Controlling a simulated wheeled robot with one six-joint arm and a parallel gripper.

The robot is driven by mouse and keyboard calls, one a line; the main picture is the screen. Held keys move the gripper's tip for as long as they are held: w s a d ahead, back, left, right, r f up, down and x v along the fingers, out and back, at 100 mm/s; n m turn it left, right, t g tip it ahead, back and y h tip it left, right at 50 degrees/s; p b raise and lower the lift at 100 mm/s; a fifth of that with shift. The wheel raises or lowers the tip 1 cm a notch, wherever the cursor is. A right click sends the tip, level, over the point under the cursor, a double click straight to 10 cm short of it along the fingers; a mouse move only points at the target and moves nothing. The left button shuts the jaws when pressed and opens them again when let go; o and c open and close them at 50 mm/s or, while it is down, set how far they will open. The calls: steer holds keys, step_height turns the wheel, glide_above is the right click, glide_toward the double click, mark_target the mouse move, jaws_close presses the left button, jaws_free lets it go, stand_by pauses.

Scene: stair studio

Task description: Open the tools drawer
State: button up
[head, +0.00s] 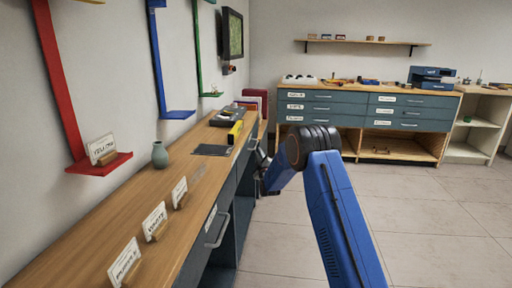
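The near drawer of the left bench has a grey bar handle (218,231) and a pale label (210,217), too slanted to read. A farther handle (253,145) shows on the same bench front. The far workbench has several blue-grey drawers (340,97) with white labels too small to read, so I cannot tell which drawer is the tools drawer. All these drawers look shut. My gripper (263,170) is beside the left bench front, just below the farther handle. My arm partly hides it; I cannot tell whether it touches anything or is open.
The left bench top (120,230) carries card holders, a green vase (160,155), a dark mat (211,150) and a yellow tool (235,132). Coloured brackets hang on the wall. A blue machine (432,77) stands on the far bench. The tiled floor (430,220) is clear.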

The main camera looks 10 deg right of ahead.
mark_target(256, 145)
steer(key=x, duration=0.8)
steer(key=shift+w, duration=0.1)
jaws_close()
